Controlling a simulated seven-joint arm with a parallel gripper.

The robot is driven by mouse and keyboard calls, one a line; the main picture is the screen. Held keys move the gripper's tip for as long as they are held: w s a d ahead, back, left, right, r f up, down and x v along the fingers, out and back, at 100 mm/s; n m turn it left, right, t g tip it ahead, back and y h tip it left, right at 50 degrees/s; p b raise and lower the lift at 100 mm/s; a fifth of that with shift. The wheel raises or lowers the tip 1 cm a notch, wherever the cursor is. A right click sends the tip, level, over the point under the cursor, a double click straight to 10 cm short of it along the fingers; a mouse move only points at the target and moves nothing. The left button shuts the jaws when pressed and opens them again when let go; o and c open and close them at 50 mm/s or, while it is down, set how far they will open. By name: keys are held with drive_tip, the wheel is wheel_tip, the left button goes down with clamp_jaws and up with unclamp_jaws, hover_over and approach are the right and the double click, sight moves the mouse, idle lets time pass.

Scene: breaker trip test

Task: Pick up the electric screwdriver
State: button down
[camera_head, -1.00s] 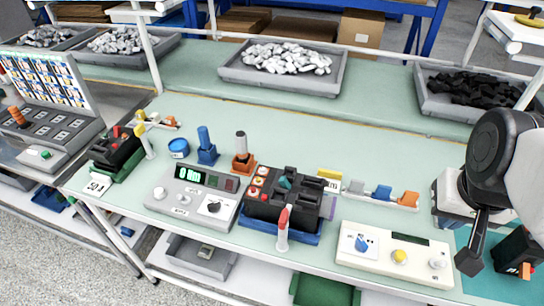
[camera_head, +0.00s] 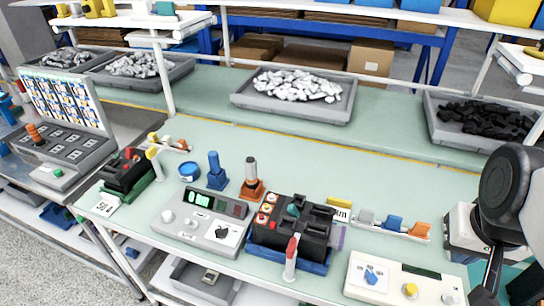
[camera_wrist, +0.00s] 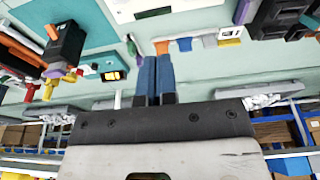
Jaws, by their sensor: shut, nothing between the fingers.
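I cannot single out the electric screwdriver with certainty. One candidate is a black tool-like body (camera_wrist: 68,45) with orange, red and yellow parts by a teal mat, at the upper left of the wrist view. Another is a dark-topped grey handle (camera_head: 251,170) upright in an orange holder (camera_head: 251,190) in the head view. My gripper (camera_wrist: 154,62) shows blue fingers side by side in the wrist view, shut and empty. It is apart from both candidates. In the head view my arm is at the right edge and its fingertips are not clearly visible.
A black breaker block (camera_head: 290,228) on a blue base, a grey meter box (camera_head: 205,217) and a white control panel (camera_head: 405,280) stand along the front. A blue holder (camera_head: 217,178) is beside the orange one. Bins (camera_head: 295,98) line the back. The bench middle is clear.

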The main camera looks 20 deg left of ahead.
drive_tip(key=c, duration=1.8)
unclamp_jaws()
drive_tip(key=o, duration=1.1)
drive_tip(key=shift+o, duration=0.2)
drive_tip(key=shift+w, duration=0.1)
